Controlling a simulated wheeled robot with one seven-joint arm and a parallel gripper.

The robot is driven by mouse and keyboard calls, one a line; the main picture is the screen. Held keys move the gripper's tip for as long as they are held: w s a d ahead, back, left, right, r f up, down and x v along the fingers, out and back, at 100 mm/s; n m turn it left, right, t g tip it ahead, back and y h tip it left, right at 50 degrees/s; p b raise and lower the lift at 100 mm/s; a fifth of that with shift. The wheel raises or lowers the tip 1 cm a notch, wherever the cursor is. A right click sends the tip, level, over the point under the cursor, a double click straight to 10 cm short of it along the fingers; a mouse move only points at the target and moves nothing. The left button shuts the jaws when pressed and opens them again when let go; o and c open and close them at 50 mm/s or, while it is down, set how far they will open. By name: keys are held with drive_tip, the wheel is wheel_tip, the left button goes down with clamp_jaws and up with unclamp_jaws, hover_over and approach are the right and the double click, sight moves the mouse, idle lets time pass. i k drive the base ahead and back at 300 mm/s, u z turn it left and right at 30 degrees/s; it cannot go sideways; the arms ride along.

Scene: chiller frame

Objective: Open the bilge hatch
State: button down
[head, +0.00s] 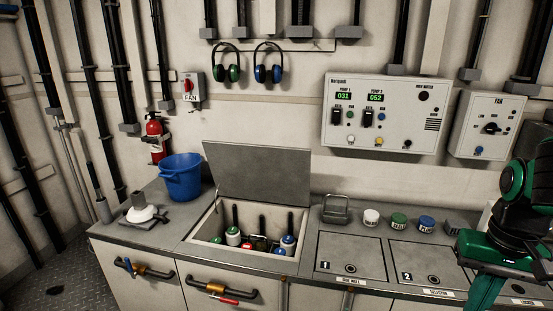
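A grey hatch lid (258,180) stands raised, tilted back toward the wall, at the middle of the counter in the head view. Below it is an open well (207,223) holding several bottles or canisters with green, blue and red parts. To its right lie two flat closed panels: panel 1 (350,254), its front label seeming to read "SIDE WELL", and panel 2 (430,266), seemingly "SELECTOR". I cannot read any label naming the bilge hatch. My green and black arm is at the right edge, over the counter's right end; no gripper fingers show.
A grey handled block (336,210) and several capped jars, one white (371,218), line the back right. Pipe handles (220,290) stick out in front. A control panel (385,117) hangs above.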

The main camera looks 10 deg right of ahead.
sight(280, 175)
drive_tip(key=i, duration=1)
